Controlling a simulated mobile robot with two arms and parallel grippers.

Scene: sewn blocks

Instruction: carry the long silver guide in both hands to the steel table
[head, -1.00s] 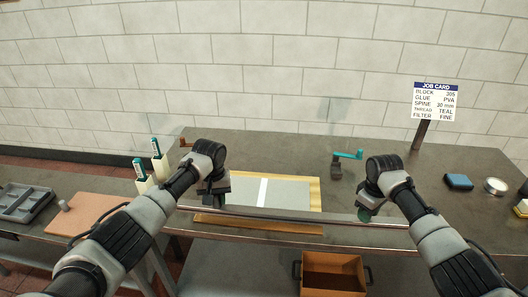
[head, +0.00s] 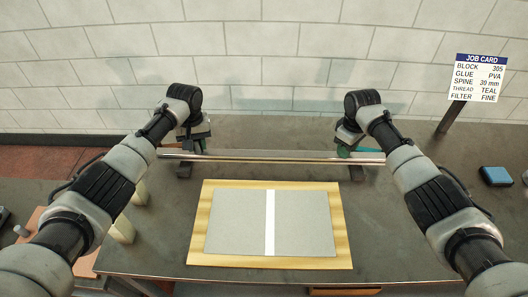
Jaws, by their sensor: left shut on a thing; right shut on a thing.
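The long silver guide (head: 270,157) lies crosswise over the far part of the steel table (head: 272,134), behind the board. My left gripper (head: 190,146) is shut on the guide near its left end. My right gripper (head: 346,149) is shut on it toward its right end. The guide looks about level.
A wooden board (head: 197,232) with grey covers and a white strip (head: 270,222) lies in front of the guide. Cream bottles (head: 121,231) stand at left, partly behind my arm.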

